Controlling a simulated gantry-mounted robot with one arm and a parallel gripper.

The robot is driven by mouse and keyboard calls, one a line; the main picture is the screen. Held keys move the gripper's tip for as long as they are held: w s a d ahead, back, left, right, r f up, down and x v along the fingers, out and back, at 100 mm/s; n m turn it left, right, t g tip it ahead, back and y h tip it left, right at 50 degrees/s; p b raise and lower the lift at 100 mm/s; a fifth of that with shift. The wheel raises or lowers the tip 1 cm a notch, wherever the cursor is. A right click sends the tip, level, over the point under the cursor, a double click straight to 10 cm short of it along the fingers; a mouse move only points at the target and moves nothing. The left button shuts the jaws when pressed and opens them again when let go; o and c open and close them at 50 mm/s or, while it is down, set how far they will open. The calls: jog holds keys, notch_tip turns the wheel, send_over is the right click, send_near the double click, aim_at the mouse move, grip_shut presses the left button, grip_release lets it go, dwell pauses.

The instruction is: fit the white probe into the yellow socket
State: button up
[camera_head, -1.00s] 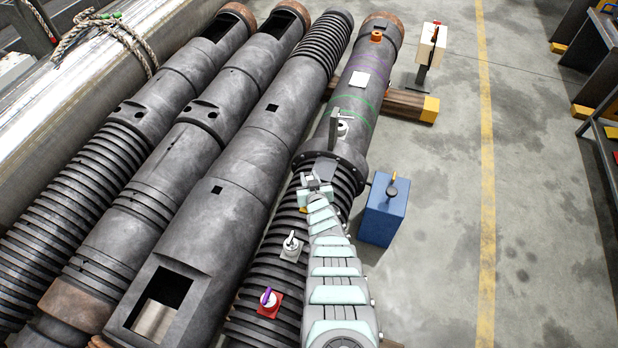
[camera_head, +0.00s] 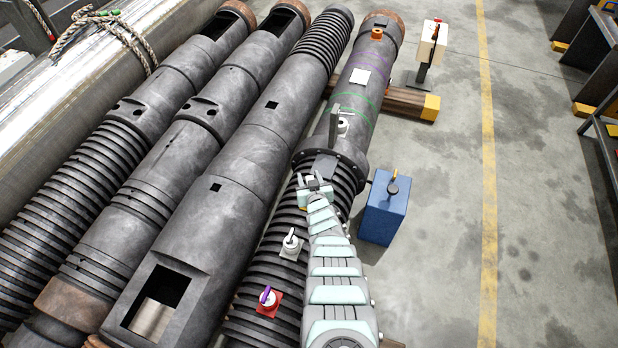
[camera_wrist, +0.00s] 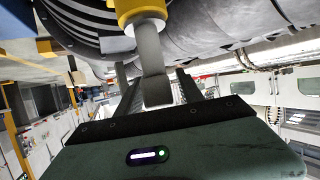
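The yellow socket (camera_wrist: 132,12) is at the top of the wrist view, on the ribbed barrel. The pale grey-white probe (camera_wrist: 152,58) runs from the socket's mouth down between my fingers, roughly in line with it. How deep it sits cannot be told. My gripper (camera_wrist: 153,78) has one dark finger on each side of the probe, with gaps visible on both sides, so it looks open around it. In the head view, my gripper (camera_head: 315,188) is over the ribbed barrel just below the flange. Only a sliver of yellow (camera_head: 303,208) shows beside it there.
A white fitting (camera_head: 291,243) and a red-based fitting with a purple tip (camera_head: 268,299) stand lower on the same barrel. Another white fitting (camera_head: 343,125) is above the flange. A blue box (camera_head: 384,212) stands to the right. The floor beyond it is open.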

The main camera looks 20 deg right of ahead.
jog(key=shift+o, duration=0.5)
jog(key=shift+s+r+p, duration=0.35)
jog(key=shift+p, duration=0.35)
jog(key=p+v, duration=0.7)
jog(key=v, duration=0.3)
jog(key=shift+f, duration=0.15)
